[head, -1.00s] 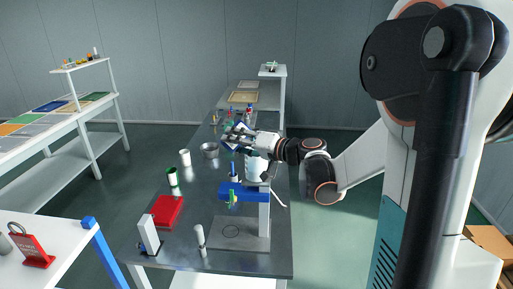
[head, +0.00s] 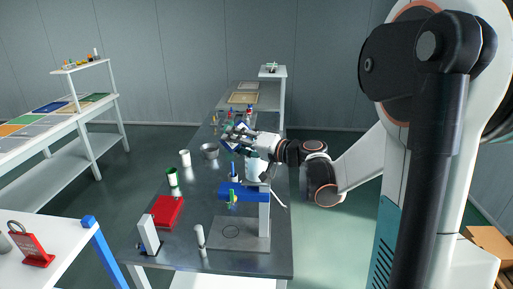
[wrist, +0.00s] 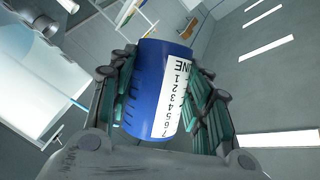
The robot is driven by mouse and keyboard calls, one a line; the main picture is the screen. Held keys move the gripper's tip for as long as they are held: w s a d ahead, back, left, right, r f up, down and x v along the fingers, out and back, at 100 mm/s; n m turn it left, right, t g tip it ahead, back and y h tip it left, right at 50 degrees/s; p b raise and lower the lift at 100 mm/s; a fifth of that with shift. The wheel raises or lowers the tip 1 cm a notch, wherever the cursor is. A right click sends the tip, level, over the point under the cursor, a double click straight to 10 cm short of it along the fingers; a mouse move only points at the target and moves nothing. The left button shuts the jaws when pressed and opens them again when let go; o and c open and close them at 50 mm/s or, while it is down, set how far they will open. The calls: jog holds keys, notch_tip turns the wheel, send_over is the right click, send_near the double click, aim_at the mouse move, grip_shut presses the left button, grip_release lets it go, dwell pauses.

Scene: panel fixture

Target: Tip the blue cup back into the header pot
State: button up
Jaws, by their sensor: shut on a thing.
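The blue cup (wrist: 157,88) with a white numbered label sits between the two fingers of my gripper (wrist: 162,95) in the wrist view. The fingers are shut on its sides. In the head view my gripper (head: 238,139) is over the bench, and the cup between its fingers is small and partly hidden. A white pot (head: 254,169), which looks like the header pot, stands just in front of and below my gripper, above the blue bracket. Its inside is not visible. The cup looks tilted, but I cannot tell whether anything is flowing.
The blue bracket (head: 243,191) on a white post stands at the right bench edge. A metal bowl (head: 209,151), a white cup (head: 185,158), a green-and-white cup (head: 172,178) and a red tray (head: 167,212) lie to the left. Bare bench (head: 200,185) shows between them.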

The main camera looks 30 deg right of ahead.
jog(key=shift+w+f, duration=0.1)
jog(key=shift+f, duration=0.05)
dwell(0.3)
jog(key=shift+m, duration=0.3)
jog(key=shift+f+b, duration=0.1)
jog(key=shift+b, duration=0.25)
jog(key=shift+t, duration=0.3)
jog(key=shift+d+m, duration=0.1)
jog(key=shift+m, duration=0.2)
jog(key=shift+r, duration=0.2)
